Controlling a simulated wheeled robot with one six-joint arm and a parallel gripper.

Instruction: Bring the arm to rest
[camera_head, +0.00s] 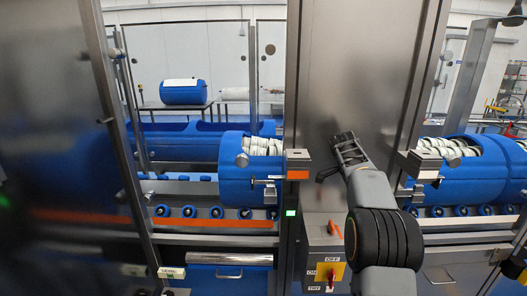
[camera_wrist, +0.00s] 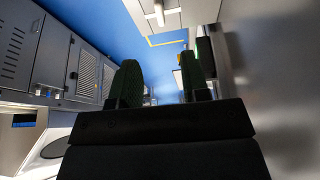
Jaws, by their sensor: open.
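My arm reaches up in front of the steel column panel (camera_head: 335,60) in the head view. My gripper (camera_head: 345,148) is at its end, raised and apart from the tubs. In the wrist view my gripper (camera_wrist: 160,82) shows two dark fingers with a gap between them and nothing held. A blue tub (camera_head: 236,187) with white rolls inside lies on its side left of the gripper. Another blue tub (camera_head: 478,180) with similar contents lies to the right.
A switch box (camera_head: 325,262) with a red knob on yellow stands below the gripper. Roller rails (camera_head: 215,212) run on the left. A metal post (camera_head: 110,100) stands at the left. A blue drum (camera_head: 183,95) rests on a table behind.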

